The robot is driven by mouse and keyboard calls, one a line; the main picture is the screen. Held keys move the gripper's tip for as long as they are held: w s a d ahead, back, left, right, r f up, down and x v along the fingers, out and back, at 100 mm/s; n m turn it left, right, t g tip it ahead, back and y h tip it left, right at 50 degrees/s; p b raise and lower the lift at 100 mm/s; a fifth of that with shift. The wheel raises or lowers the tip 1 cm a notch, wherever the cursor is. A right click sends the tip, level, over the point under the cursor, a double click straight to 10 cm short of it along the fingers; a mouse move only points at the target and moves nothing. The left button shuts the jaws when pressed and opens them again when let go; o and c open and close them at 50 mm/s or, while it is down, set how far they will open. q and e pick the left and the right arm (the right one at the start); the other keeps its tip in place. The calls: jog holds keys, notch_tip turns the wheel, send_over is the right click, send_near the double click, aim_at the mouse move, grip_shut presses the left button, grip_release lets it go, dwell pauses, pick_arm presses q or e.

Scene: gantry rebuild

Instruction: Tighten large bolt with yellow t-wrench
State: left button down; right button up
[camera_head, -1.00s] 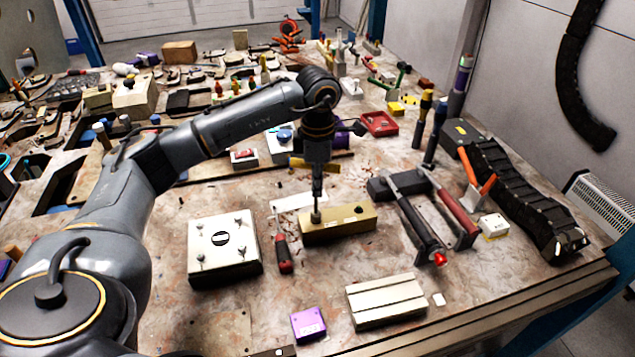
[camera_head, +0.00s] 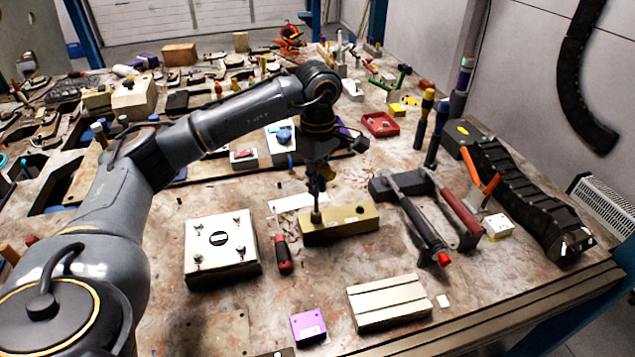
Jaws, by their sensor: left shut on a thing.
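A brass-coloured block (camera_head: 345,224) lies on the workbench near the middle. A dark upright shaft with a wider foot (camera_head: 316,214) stands at the block's left end, at the bolt's place; the bolt itself is hidden. My left gripper (camera_head: 317,183) points straight down above that end and is shut on the yellow t-wrench (camera_head: 328,172). Only a small yellow part of the handle shows, partly covered by the fingers. My right gripper is not in view.
A metal plate with bolts (camera_head: 219,245) and a red screwdriver (camera_head: 283,254) lie left of the block. Hammers and clamps (camera_head: 425,235) lie to its right. A pale slotted block (camera_head: 388,302) and purple box (camera_head: 308,325) sit in front, with bare bench around.

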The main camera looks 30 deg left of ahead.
pick_arm(q)
jog(key=m, duration=0.3)
jog(key=shift+f+b, duration=0.1)
jog(key=shift+b, duration=0.3)
jog(key=m, duration=0.3)
jog(key=shift+s+m+b, duration=0.1)
jog(key=shift+m+b, duration=0.2)
jog(key=shift+b, duration=0.05)
